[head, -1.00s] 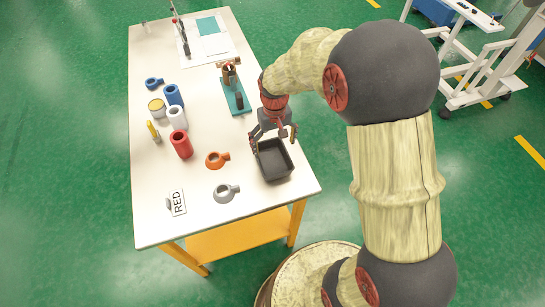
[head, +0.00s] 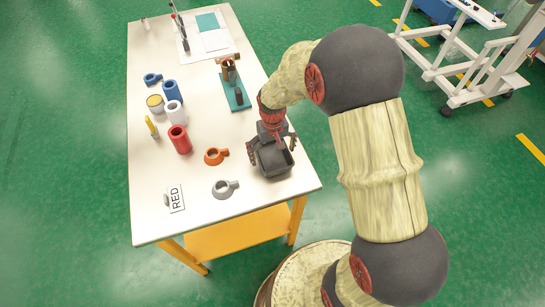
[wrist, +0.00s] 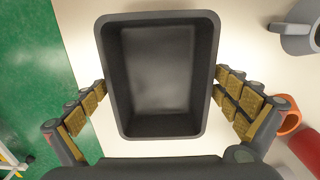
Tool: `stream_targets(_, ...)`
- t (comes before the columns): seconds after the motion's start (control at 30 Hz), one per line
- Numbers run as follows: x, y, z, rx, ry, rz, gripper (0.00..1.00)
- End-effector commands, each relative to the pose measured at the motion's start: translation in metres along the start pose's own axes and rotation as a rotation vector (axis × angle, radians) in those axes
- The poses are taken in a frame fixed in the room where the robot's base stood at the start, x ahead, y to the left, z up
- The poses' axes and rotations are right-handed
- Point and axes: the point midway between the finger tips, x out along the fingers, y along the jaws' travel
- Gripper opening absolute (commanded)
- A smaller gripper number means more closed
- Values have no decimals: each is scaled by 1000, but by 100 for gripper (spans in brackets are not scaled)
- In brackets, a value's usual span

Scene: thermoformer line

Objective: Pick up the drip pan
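The drip pan (head: 276,167) is a dark grey, empty rectangular tray on the white table near its front right corner. It fills the middle of the wrist view (wrist: 157,126), seen from above. My gripper (head: 271,153) is over the pan with its fingers spread wide. In the wrist view my gripper (wrist: 160,84) has one padded finger beside the pan's left wall and one beside its right wall. The fingertips are very close to the walls; I cannot tell whether they touch. My gripper hides part of the pan in the head view.
A green-based fixture (head: 236,92) stands behind. The table's right edge is close to the pan.

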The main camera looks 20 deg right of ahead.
Motion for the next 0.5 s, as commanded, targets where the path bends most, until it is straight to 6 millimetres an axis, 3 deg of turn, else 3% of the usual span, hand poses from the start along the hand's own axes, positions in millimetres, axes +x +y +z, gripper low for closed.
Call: stream_targets(0.5,0,0,0,0,-1,0,69)
